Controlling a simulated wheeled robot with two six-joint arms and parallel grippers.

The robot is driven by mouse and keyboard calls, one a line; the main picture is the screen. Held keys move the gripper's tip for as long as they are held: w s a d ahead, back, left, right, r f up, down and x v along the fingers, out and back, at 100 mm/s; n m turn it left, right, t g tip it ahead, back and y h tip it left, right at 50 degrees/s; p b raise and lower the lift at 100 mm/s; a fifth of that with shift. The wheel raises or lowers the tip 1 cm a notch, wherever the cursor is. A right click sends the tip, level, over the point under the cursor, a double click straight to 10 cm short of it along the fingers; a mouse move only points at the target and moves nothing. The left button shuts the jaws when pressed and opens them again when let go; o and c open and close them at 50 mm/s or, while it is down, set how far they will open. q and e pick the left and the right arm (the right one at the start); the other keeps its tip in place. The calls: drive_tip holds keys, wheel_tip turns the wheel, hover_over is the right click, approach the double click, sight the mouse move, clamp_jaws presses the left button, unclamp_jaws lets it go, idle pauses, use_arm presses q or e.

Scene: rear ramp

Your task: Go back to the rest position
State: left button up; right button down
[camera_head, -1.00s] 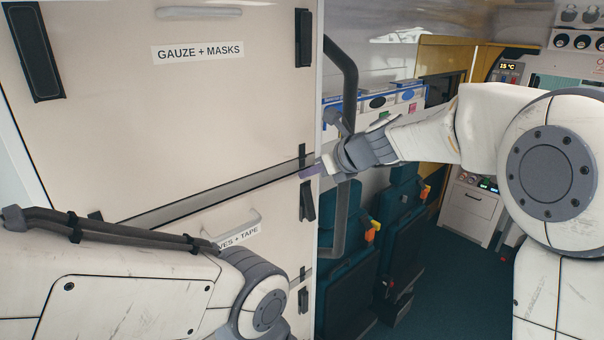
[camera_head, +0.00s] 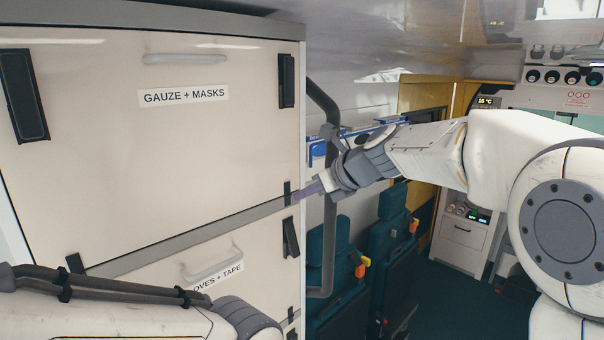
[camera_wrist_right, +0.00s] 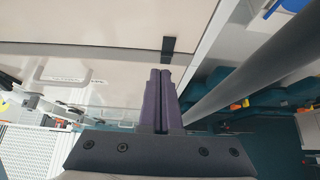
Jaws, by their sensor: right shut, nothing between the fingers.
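My right gripper (camera_head: 309,189) is in front of the right edge of the cabinet in the head view, its purple fingers pointing left. In the right wrist view its two purple fingers (camera_wrist_right: 158,100) lie together, shut, with nothing between them. I cannot tell whether the fingertips touch the cabinet. My left arm crosses the lower left of the head view, but its gripper is out of view.
A cabinet has an upper door labelled GAUZE + MASKS (camera_head: 160,150) and a lower door (camera_head: 140,285), both shut. A dark grab pole (camera_head: 329,240) stands just beside my right gripper. Teal seats (camera_head: 392,240) and a white console (camera_head: 462,236) are farther back.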

wheel_tip(320, 180, up, 4)
drive_tip(key=a, duration=0.2)
drive_tip(key=s+a+f+n+g+h+b, duration=0.25)
drive_tip(key=s+f+n+g+b, duration=0.25)
drive_tip(key=s+f+n+b, duration=1.15)
drive_tip(key=s+d+f+n+g+h, duration=0.1)
drive_tip(key=s+d+f+n, duration=0.2)
drive_tip(key=s+f+n, duration=0.3)
drive_tip(key=s+d+f+n+h+b, duration=0.1)
drive_tip(key=s+d+f+n, duration=0.3)
drive_tip(key=s+f, duration=0.4)
drive_tip(key=s+d+f+n+g+h+b, duration=0.1)
drive_tip(key=s+d+f+n+h, duration=0.1)
drive_tip(key=s+f+n, duration=0.5)
wheel_tip(320, 180, down, 6)
drive_tip(key=shift+s+d+r+n+g, duration=0.1)
drive_tip(key=shift+s+d+n+g, duration=0.25)
drive_tip(key=shift+s+d, duration=0.4)
drive_tip(key=shift+w+d+h, duration=0.1)
drive_tip(key=shift+w+h, duration=0.1)
drive_tip(key=shift+h, duration=0.05)
drive_tip(key=shift+w, duration=0.55)
